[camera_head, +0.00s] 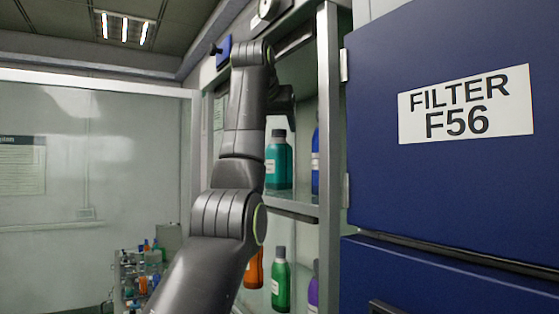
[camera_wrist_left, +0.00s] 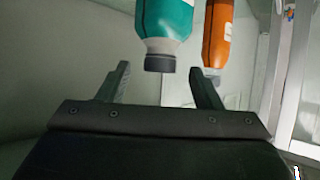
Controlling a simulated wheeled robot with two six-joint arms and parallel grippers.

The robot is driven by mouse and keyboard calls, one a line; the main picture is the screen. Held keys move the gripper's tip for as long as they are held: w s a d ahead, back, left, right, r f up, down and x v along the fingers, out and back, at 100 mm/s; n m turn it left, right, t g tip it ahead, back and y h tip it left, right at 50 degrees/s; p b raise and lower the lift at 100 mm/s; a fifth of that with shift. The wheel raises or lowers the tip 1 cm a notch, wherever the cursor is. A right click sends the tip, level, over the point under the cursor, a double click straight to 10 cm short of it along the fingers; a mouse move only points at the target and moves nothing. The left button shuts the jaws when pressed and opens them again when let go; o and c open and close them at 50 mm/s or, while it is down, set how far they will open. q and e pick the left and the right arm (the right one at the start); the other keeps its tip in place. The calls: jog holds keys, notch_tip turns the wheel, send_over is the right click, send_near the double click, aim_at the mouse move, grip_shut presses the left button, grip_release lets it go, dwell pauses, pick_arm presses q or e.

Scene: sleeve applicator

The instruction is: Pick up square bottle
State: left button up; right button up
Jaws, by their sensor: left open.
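A teal bottle (camera_head: 278,165) with a dark cap stands on the upper shelf in the head view. In the left wrist view a teal bottle (camera_wrist_left: 166,20) shows cap-down, as that picture appears inverted. My left gripper (camera_wrist_left: 160,78) is open and empty there, with the bottle's dark cap just beyond and between its fingertips, apparently apart from them. In the head view my left arm reaches up to the shelf, and its fingers are not clearly visible. I cannot tell for sure which bottle is the square one. My right gripper is not in view.
An orange bottle (camera_wrist_left: 217,35) is beside the teal one in the wrist view. A blue bottle (camera_head: 315,162) stands right of the teal one. A green bottle (camera_head: 280,282) is on the lower shelf. The cabinet's metal frame (camera_head: 328,130) and blue filter door (camera_head: 450,190) bound the right.

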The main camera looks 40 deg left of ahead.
aim_at(281, 136)
pick_arm(q)
jog(key=shift+w+a+f, duration=0.15)
jog(key=shift+w, duration=0.35)
jog(key=p+x, duration=0.3)
jog(key=x, duration=0.1)
jog(key=shift+w+a, duration=0.1)
jog(key=shift+a, duration=0.15)
jog(key=shift+w+a+f, duration=0.1)
jog(key=shift+w+f, duration=0.1)
jog(key=shift+w, duration=0.05)
jog(key=shift+s, duration=0.15)
jog(key=shift+c, duration=0.6)
jog(key=shift+d+r, duration=0.1)
jog(key=shift+d, duration=0.1)
jog(key=shift+c, duration=1.3)
grip_shut()
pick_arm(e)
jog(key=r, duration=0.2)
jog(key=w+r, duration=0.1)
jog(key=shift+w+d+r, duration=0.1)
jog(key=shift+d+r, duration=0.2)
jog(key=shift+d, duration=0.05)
